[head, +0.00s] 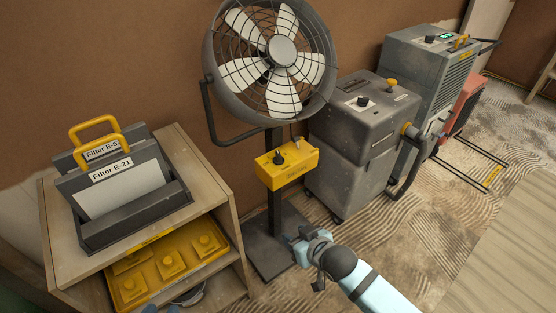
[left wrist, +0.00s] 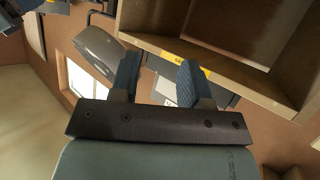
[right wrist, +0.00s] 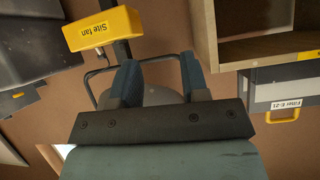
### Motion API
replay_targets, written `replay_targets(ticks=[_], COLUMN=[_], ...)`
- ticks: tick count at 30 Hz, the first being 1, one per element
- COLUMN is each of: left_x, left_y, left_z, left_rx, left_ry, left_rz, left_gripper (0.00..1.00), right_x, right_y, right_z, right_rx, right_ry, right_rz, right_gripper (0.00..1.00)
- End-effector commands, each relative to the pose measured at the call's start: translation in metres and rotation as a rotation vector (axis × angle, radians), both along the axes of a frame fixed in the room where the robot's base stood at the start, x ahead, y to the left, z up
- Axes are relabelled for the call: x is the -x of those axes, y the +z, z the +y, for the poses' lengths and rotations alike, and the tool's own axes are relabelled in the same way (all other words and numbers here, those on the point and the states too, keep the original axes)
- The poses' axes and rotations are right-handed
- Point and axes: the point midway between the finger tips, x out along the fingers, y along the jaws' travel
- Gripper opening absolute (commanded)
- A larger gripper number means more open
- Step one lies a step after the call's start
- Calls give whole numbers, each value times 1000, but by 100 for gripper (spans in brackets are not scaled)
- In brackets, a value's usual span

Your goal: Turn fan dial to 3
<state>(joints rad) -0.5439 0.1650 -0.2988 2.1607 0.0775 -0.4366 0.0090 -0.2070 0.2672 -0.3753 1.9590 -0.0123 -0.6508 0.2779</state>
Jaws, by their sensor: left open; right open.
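The site fan (head: 282,52) stands against the brown wall on a dark post. Its yellow control box (head: 288,172) carries a black dial (head: 279,160) and a small switch (head: 296,141); the dial's numbers are too small to read. The box, labelled "Site fan", also shows upside down in the right wrist view (right wrist: 103,30). My right gripper (head: 294,242) is open and empty, below the box and apart from it. Its fingers show in the right wrist view (right wrist: 158,82). My left gripper (left wrist: 160,80) is open and empty near the wooden shelf; only bluish tips show at the head view's bottom edge.
A wooden shelf (head: 205,200) on the left holds black filter cases (head: 120,190) with yellow handles on top and a yellow tray (head: 200,262) below. Grey machines (head: 365,110) stand right of the fan. Patterned carpet at the right front is mostly clear.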

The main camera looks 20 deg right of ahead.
Motion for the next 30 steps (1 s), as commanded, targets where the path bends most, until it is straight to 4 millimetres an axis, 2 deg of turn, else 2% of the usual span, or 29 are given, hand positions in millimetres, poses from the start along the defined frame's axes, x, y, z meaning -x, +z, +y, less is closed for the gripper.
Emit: replay_targets(ticks=[1, 5, 9, 15, 18, 22, 26, 30], left_x=[-4, -10, -12, -8, -6, -3, -3, -4], left_y=[-19, -28, -34, -38, -37, -34, -33, -41], left_z=[-4, -16, -28, -41, -45, -48, -48, -47], left_rx=[17, 65, 119, 190, 212, 228, 227, 208], left_ry=[-9, -37, -71, -120, -138, -151, -157, -165], left_rz=[-22, -78, -137, -207, -228, -245, -248, -245], left_gripper=[43, 43, 43, 43, 43, 43, 43, 43], right_x=[-23, -75, -127, -182, -197, -207, -214, -231], right_y=[-17, -23, -20, -1, 11, 22, 24, 16], right_z=[1, -1, -10, -31, -40, -47, -49, -50], right_rx=[2, 8, 25, 42, 43, 40, 40, 41], right_ry=[-6, -41, -107, -227, -277, -316, -326, -326], right_rz=[-16, -37, -65, -120, -143, -160, -163, -163], right_gripper=[42, 42, 42, 42, 42, 42, 42, 42])
